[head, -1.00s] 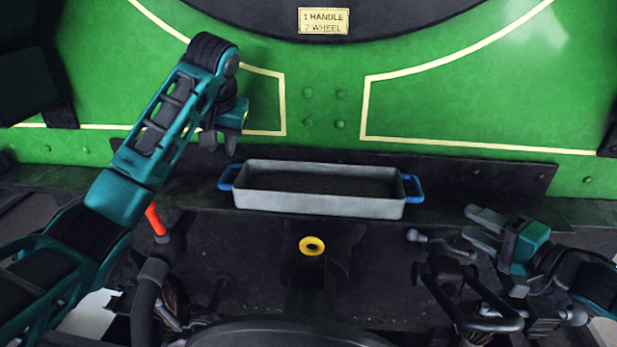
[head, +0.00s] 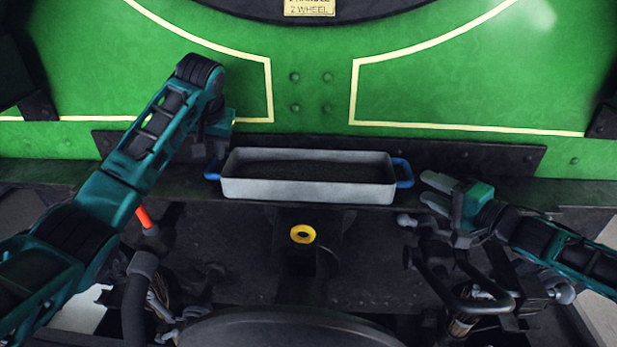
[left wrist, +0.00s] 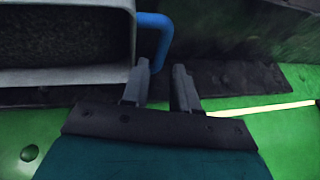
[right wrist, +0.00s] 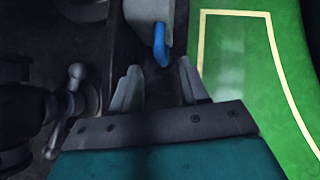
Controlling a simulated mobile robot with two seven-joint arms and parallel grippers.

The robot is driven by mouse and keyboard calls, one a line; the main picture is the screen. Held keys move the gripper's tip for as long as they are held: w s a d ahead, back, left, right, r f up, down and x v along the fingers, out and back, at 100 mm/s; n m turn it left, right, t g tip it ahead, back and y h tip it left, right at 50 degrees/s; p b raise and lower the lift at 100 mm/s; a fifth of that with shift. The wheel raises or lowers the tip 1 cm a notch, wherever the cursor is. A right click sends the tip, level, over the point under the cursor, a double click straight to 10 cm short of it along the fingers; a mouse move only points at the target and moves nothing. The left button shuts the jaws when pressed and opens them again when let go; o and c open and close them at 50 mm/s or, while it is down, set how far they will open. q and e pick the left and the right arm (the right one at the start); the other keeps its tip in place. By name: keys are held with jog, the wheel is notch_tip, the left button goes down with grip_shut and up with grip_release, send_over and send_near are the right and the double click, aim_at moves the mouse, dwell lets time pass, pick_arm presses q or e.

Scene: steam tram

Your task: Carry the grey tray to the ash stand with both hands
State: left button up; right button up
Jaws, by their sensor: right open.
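The grey tray (head: 305,190), a long box with dark contents, sits level on a dark ledge below the green panel. It has a blue handle at each end: left (head: 212,171) and right (head: 405,173). My left gripper (head: 214,152) is above and beside the left handle. In the left wrist view its fingers (left wrist: 160,85) are apart with nothing gripped, and the blue handle (left wrist: 160,38) lies just beyond them. My right gripper (head: 430,190) is open and empty, to the right of the right handle; that handle (right wrist: 161,45) shows beyond its fingers. I cannot identify the ash stand.
The green panel (head: 200,70) rises behind the dark ledge (head: 480,185). Below the tray is a yellow ring (head: 303,234). A lever with a red part (head: 145,218) stands at left, and dark pipes and fittings (head: 470,300) crowd the lower right.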

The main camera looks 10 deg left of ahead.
aim_at(213, 160)
pick_arm(q)
jog(key=shift+x, duration=3.2)
pick_arm(e)
jog(key=shift+x, duration=3.2)
pick_arm(q)
jog(key=shift+r, duration=0.1)
jog(key=shift+c, duration=0.2)
pick_arm(e)
jog(key=shift+c, duration=0.2)
pick_arm(q)
jog(key=c, duration=0.4)
pick_arm(e)
jog(key=c, duration=0.4)
pick_arm(q)
grip_shut()
pick_arm(e)
grip_shut()
pick_arm(q)
jog(key=shift+w+r, duration=0.1)
jog(key=shift+r, duration=0.1)
pick_arm(e)
jog(key=shift+r, duration=0.2)
